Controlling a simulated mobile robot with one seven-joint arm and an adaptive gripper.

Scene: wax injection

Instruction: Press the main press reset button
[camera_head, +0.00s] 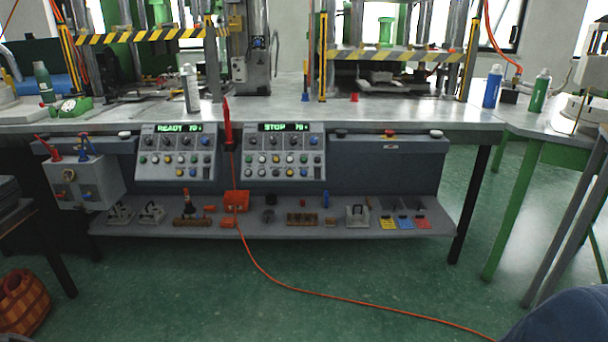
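Two grey control panels hang under the front edge of the workbench. The left panel (175,172) has a green display (171,128) reading "READY" and a number. The right panel (283,172) has a green display (284,127) reading "STOP" and a number. Both carry rows of small knobs and coloured buttons: white, green, yellow, blue and dark. Their labels are too small to read, so I cannot tell which button is the main press reset. My gripper is not in view.
The workbench (400,118) carries two presses with yellow-black bars, spray cans and bottles. A lower shelf (150,230) holds small tools and trays. A grey box (88,183) with levers hangs at left. An orange hose (330,295) crosses the open green floor. Green table legs stand at right.

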